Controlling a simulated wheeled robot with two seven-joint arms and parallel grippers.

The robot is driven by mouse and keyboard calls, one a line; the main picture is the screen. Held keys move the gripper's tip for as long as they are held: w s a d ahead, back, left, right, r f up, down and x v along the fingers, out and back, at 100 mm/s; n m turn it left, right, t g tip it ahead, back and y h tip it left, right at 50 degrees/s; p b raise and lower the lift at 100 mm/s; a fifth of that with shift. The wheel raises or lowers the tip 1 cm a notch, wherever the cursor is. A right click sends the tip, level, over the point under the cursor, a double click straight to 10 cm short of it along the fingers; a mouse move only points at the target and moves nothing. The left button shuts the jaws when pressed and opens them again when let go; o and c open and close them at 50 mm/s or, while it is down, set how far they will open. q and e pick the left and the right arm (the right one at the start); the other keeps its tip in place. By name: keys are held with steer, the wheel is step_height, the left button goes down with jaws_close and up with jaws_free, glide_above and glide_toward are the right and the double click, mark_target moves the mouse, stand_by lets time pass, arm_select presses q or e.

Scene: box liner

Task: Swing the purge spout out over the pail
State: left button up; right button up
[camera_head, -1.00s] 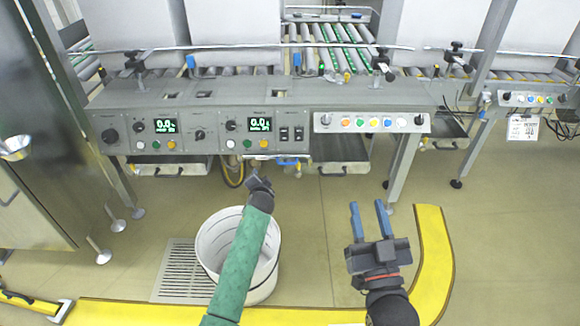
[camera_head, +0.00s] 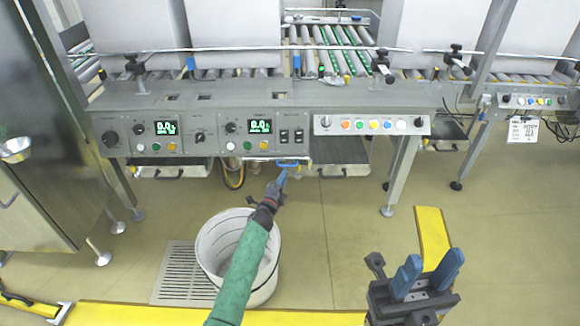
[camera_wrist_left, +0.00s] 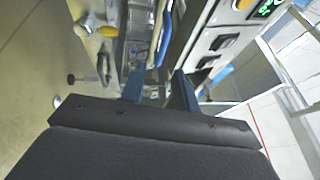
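The white pail (camera_head: 207,240) stands on the floor below the control console. My green-sleeved left arm crosses in front of it and hides part of it. A blue bar (camera_head: 288,163), which may belong to the purge spout, shows under the console's front edge. My left gripper (camera_head: 281,181) is just below this bar. In the left wrist view, my left gripper (camera_wrist_left: 158,88) has its two blue fingers apart with nothing clearly between them. A curved blue part (camera_wrist_left: 165,40) lies beyond them. My right gripper (camera_head: 430,275) is open and empty at the lower right.
The console (camera_head: 215,140) with displays and knobs spans the back. A floor grate (camera_head: 183,272) lies left of the pail. Yellow floor edging (camera_head: 432,235) runs at the front and right. A steel cabinet (camera_head: 45,130) stands left. Floor between pail and right gripper is clear.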

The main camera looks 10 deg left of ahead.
arm_select(q)
steer(key=shift+b+x, duration=0.55)
steer(key=shift+x, duration=3.25)
jaws_close()
